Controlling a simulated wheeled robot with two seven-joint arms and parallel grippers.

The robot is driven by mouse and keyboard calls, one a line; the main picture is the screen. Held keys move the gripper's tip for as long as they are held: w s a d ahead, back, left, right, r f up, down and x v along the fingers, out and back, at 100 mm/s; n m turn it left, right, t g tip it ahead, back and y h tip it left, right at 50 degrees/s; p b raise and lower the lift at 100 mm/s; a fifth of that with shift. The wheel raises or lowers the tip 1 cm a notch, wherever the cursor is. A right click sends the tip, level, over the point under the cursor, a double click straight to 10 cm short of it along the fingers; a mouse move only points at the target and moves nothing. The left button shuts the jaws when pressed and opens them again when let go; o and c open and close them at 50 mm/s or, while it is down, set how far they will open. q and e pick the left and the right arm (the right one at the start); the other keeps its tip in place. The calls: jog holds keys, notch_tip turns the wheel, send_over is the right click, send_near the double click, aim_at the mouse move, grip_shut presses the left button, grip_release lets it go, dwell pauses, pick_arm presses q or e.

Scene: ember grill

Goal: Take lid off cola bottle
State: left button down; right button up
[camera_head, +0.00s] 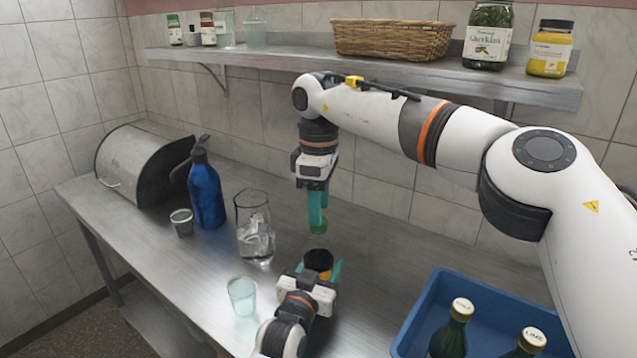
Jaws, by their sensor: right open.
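My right gripper (317,210) points down above the steel counter, its teal fingers open. A small green round shape (318,229) shows at its fingertips; I cannot tell what it is. My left gripper (319,272) is low at the front, its teal fingers beside a dark, round-topped thing (318,259) with an orange part. I cannot tell whether the fingers grip it. Two dark green bottles with pale caps stand upright in the blue crate at lower right: one (447,338) with a hard-to-read cap, the other (527,345) marked LIME. No bottle is clearly identifiable as cola.
The blue crate (418,312) has a raised rim. A shelf with jars and a basket (392,39) hangs above.

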jog(key=shift+f, duration=1.25)
